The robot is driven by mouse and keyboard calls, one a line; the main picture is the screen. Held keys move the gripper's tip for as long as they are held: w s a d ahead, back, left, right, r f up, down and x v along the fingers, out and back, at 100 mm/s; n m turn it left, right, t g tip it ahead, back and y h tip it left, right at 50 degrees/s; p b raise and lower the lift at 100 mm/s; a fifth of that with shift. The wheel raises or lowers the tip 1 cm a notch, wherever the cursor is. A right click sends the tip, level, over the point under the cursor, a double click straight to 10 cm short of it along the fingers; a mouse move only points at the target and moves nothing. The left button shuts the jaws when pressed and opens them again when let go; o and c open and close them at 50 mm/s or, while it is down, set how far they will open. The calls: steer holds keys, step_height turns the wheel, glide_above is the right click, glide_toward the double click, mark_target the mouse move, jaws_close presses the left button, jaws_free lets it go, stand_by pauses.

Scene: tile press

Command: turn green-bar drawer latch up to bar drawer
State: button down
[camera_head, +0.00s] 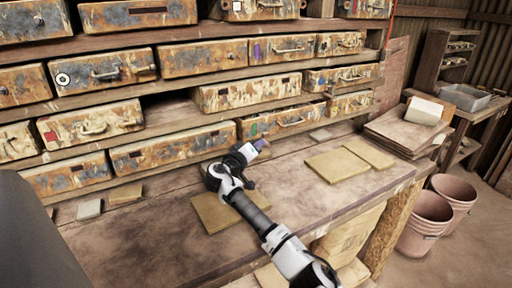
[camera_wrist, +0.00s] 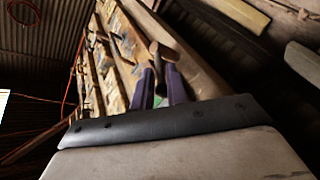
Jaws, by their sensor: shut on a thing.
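My gripper (camera_head: 262,144) is just below that left end, close to the shelf front. In the wrist view its two purple fingers (camera_wrist: 166,72) are close together around a small brown piece (camera_wrist: 164,51) with a dark end, which appears to be the latch. A bit of green shows between the fingers. The fingers hide part of the latch, so I cannot tell its exact angle.
Other rusty drawers (camera_head: 200,145) fill the rack around it. Flat tan tiles (camera_head: 338,165) lie on the workbench (camera_head: 140,240) below, one under my arm. Stacked boards (camera_head: 395,130) stand at the right, with pink buckets (camera_head: 427,222) on the floor.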

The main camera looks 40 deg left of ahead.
steer(key=shift+w+r+m+g+p, duration=0.2)
steer(key=shift+r+m+g+p, duration=0.35)
steer(key=shift+g, duration=0.55)
steer(key=c, duration=1.5)
jaws_free()
steer(key=shift+c, duration=0.2)
steer(key=b+v, duration=0.4)
steer(key=v, duration=0.9)
steer(key=shift+s, duration=0.4)
steer(key=shift+r, duration=0.15)
